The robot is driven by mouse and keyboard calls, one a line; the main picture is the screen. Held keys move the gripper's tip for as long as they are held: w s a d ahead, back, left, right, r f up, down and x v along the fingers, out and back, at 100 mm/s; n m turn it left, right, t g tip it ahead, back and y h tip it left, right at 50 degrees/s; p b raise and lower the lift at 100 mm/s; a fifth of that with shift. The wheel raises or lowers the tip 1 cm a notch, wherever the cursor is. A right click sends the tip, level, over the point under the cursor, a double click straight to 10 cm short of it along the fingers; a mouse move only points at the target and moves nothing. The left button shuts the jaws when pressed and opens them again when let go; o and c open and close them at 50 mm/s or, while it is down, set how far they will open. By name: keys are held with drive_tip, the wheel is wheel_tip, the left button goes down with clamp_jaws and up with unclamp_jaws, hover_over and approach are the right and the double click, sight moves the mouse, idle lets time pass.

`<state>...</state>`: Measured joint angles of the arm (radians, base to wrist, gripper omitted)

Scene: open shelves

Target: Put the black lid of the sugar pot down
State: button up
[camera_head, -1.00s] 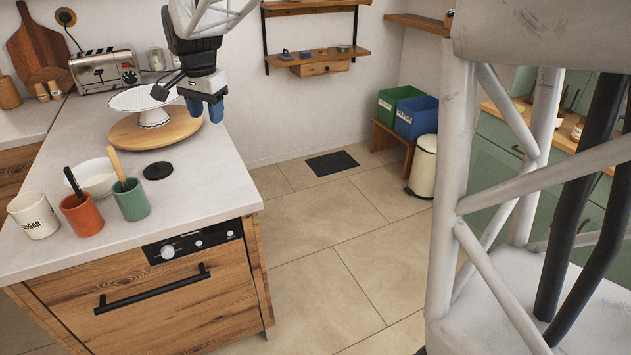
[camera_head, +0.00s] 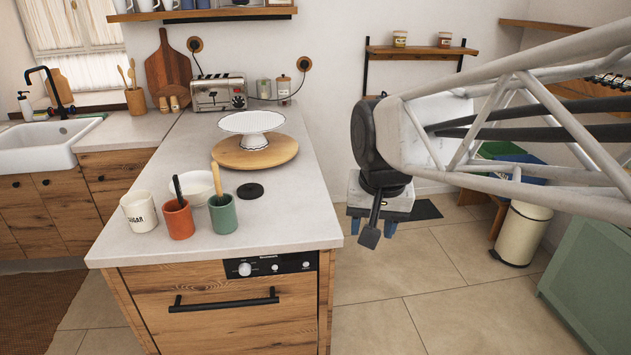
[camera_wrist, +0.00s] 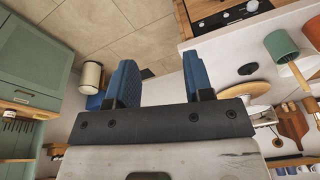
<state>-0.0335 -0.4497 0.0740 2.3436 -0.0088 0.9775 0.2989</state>
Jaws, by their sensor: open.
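The black lid (camera_head: 250,190) lies flat on the light countertop (camera_head: 290,215), just right of the green pot. It also shows small in the wrist view (camera_wrist: 247,69). The white sugar pot (camera_head: 139,212), marked SUGAR, stands at the counter's left front; its top looks uncovered. My gripper (camera_head: 376,224) is right of the counter's edge, over the floor and apart from the lid. In the wrist view its two blue fingers (camera_wrist: 160,84) are spread wide with nothing between them.
An orange pot (camera_head: 178,220) and a green pot (camera_head: 223,215) with utensils stand left of the lid, with a white bowl (camera_head: 198,188) behind. A white cake stand (camera_head: 251,128) sits on a round wooden board (camera_head: 273,155). The countertop right of the lid is clear.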

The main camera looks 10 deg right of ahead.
drive_tip(key=s+d+f+n, duration=0.1)
drive_tip(key=s+f, duration=0.4)
drive_tip(key=s, duration=0.5)
drive_tip(key=shift+s+d+n, duration=0.3)
drive_tip(key=shift+s+n, duration=0.1)
drive_tip(key=shift+n, duration=0.5)
